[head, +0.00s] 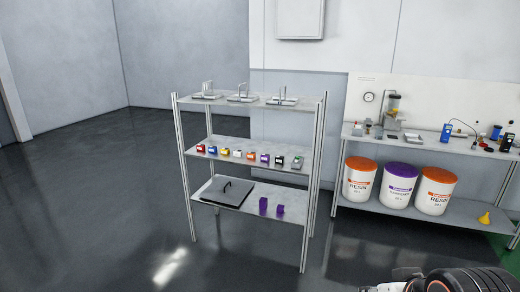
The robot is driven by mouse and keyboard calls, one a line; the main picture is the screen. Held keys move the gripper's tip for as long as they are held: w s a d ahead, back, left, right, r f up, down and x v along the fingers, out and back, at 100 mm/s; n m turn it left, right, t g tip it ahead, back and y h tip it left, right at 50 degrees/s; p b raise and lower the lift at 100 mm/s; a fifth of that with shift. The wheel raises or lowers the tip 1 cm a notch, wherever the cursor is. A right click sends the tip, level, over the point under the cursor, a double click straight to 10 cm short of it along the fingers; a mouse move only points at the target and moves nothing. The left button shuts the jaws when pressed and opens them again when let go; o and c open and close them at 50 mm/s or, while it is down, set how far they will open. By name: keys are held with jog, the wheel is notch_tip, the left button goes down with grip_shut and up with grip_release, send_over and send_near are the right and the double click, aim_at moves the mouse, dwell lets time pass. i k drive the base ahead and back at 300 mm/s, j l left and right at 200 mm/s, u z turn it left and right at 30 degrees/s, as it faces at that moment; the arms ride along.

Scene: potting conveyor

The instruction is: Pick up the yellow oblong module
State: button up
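Small coloured items stand in a row on the middle shelf (245,167) of the rack in the head view. Part of my arm shows at the bottom right corner, well apart from the rack. My gripper's fingers cannot be made out.
The rack's top shelf (265,101) holds several metal fixtures. Its bottom shelf holds a dark tray with a handle (228,190) and two purple blocks (264,205). A workbench (430,142) with tools and resin buckets (397,186) stands right. Floor left and in front is clear.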

aim_at(225, 152)
jog(key=i+j+z, duration=0.2)
jog(key=j, duration=0.15)
jog(key=i+j+z, duration=0.2)
jog(key=j, duration=0.15)
jog(key=j+z, duration=0.15)
jog(key=j, duration=0.2)
jog(key=i+j+z, duration=0.2)
jog(key=j, duration=0.2)
jog(key=j+z, duration=0.2)
jog(key=j, duration=0.25)
jog(key=i+j, duration=0.1)
jog(key=j, duration=0.5)
jog(key=i+j, duration=0.1)
jog(key=j, duration=0.5)
jog(key=i+j+z, duration=0.1)
jog(key=j, duration=0.45)
jog(key=i+j, duration=0.1)
jog(key=j, duration=0.5)
jog(key=i+j, duration=0.1)
jog(key=j, duration=0.5)
